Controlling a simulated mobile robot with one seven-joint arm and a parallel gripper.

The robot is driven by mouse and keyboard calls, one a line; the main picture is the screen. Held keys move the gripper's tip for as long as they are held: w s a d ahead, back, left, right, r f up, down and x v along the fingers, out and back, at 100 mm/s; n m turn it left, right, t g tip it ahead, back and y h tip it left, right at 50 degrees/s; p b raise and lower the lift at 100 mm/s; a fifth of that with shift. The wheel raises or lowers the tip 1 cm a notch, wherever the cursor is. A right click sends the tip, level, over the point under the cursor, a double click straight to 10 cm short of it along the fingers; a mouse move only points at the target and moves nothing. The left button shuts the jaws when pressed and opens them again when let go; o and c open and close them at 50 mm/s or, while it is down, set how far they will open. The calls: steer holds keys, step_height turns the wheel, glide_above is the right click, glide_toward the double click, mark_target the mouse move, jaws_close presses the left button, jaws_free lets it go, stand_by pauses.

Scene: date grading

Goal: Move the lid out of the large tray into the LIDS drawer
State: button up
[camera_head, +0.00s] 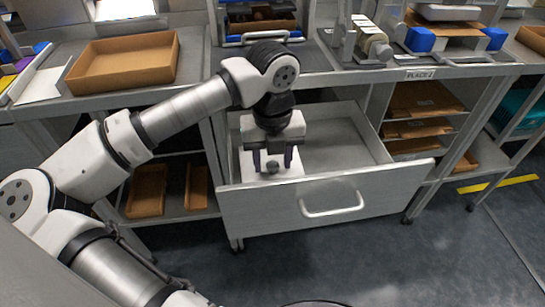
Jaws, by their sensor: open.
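A drawer (395,180) is pulled open below the counter, with a handle on its front. I read no LIDS label on it. A flat white piece that looks like the lid (295,172) is inside the drawer at its left end, with a small dark spot near its middle. My gripper (272,164) points down just above the white piece, its two dark fingers apart on either side of the dark spot. I cannot tell whether the fingertips touch the piece. The large brown tray (85,88) on the counter at upper left looks empty.
The drawer's right part is empty. Shelves with brown trays (148,190) lie below, left of the drawer, and more (415,128) at right. The floor in front is clear.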

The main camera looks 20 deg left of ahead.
mark_target(273, 164)
step_height(273, 164, up, 12)
steer(key=p, duration=0.1)
steer(key=shift+r, duration=0.15)
stand_by(1.4)
